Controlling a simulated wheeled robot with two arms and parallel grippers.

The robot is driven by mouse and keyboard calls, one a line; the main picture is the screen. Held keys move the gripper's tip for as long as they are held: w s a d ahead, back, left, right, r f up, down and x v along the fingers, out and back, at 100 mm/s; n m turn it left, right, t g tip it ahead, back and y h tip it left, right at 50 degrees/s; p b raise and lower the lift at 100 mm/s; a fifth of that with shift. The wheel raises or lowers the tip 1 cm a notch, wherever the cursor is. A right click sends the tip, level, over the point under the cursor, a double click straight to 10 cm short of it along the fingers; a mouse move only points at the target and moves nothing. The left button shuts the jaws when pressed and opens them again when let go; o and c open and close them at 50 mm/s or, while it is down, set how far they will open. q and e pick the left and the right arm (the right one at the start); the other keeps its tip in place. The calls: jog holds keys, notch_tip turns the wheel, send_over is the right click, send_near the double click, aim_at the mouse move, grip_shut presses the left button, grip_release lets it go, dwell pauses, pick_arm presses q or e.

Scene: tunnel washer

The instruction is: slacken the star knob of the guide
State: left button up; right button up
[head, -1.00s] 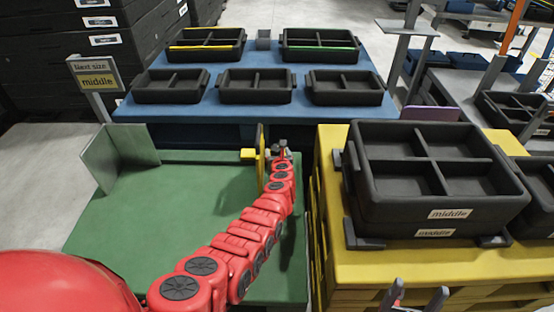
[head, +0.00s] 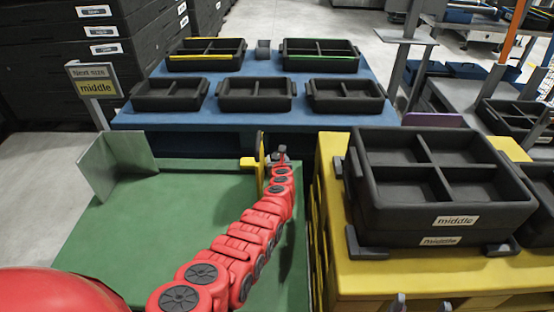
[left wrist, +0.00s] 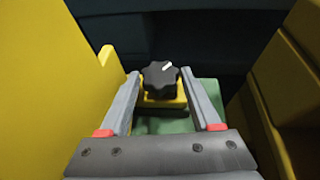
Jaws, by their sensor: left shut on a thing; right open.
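The guide is a yellow upright plate (head: 260,153) at the far right of the green table, seen nearly edge-on in the head view. In the left wrist view a large yellow face (left wrist: 50,80) fills the left side. The star knob (left wrist: 160,79) is black and lobed, with a white mark, and sits over a yellow block. My left gripper (head: 282,152) is beside the guide, its fingers shut on the knob from both sides. The knob is too small to make out in the head view. My right gripper (head: 422,306) is open at the bottom edge, only its fingertips showing.
A grey angled plate (head: 118,160) stands on the left of the green table (head: 170,225). A yellow stand (head: 385,285) with black "middle" crates (head: 452,190) is close on the right. A blue table (head: 225,118) with black trays is behind. A sign reads "Next size middle" (head: 95,82).

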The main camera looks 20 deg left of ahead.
pick_arm(q)
jog(key=shift+f+b, duration=0.15)
jog(key=shift+b, duration=0.15)
jog(key=n+g+y+b, duration=0.1)
jog(key=b, duration=0.2)
jog(key=n+y+b, duration=0.1)
jog(key=b, duration=0.3)
jog(key=shift+w+d+n+g+y, duration=0.2)
jog(key=shift+d+n+g+y, duration=0.05)
jog(key=shift+n+g+y, duration=0.15)
jog(key=shift+r, duration=0.2)
jog(key=o, duration=1.1)
